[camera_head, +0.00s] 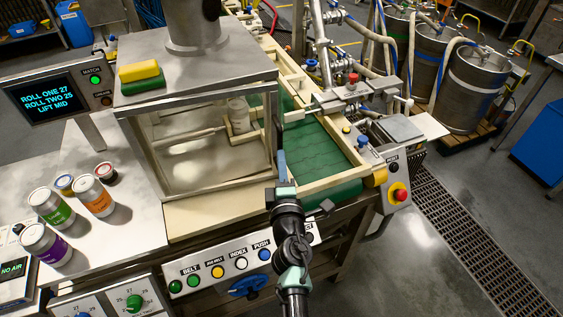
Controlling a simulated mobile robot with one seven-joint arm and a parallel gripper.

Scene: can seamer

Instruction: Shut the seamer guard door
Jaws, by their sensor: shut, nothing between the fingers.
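The seamer is a steel-topped box (220,62) with a pale frame and see-through sides. Its near side (190,160) shows the inside, with a shaft and a pale can-like part (238,115). I cannot tell the guard door's panel from the opening, nor how far it stands open. My gripper (281,160) is shut and empty, pointing away at the box's near right corner post. It is beside or in front of that post; whether it touches is unclear. A dark upright part (277,130) stands just beyond it.
The green conveyor belt (322,150) runs along the box's right side. A button panel (225,266) lies below the front edge. Several cans (52,208) stand on the table at left.

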